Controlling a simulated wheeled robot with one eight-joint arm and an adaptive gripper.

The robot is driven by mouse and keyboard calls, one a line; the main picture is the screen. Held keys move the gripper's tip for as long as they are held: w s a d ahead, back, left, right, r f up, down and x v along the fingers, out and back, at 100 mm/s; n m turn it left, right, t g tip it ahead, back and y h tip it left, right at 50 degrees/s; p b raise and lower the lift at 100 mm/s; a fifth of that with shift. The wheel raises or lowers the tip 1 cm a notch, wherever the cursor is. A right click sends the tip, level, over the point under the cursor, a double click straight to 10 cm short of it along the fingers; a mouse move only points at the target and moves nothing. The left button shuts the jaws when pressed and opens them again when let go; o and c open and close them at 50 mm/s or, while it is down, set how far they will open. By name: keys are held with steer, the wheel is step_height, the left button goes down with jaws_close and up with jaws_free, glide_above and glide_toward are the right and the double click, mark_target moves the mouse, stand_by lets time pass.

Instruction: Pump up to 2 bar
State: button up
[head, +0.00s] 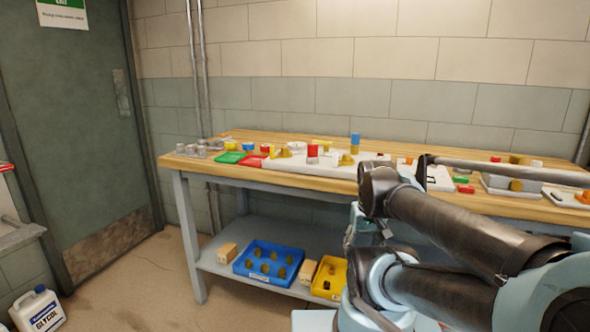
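No pressure gauge can be made out, and I cannot tell which thing is the pump. A long grey bar (510,171) with a dark end crosses the right side above the bench; I cannot tell what it belongs to. Behind it, on the bench's right part, sits a grey box (500,187) with yellow parts, partly hidden by the bar and my arm. My arm's dark links fill the lower right and cover part of the bench. My gripper does not show.
A wooden-topped bench (200,164) along the wall carries small coloured parts and white plates. Its lower shelf holds a blue tray (240,266), a yellow bin (337,264) and wooden blocks. A glycol jug (38,312) stands at lower left, near a green door (80,130). Floor between is clear.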

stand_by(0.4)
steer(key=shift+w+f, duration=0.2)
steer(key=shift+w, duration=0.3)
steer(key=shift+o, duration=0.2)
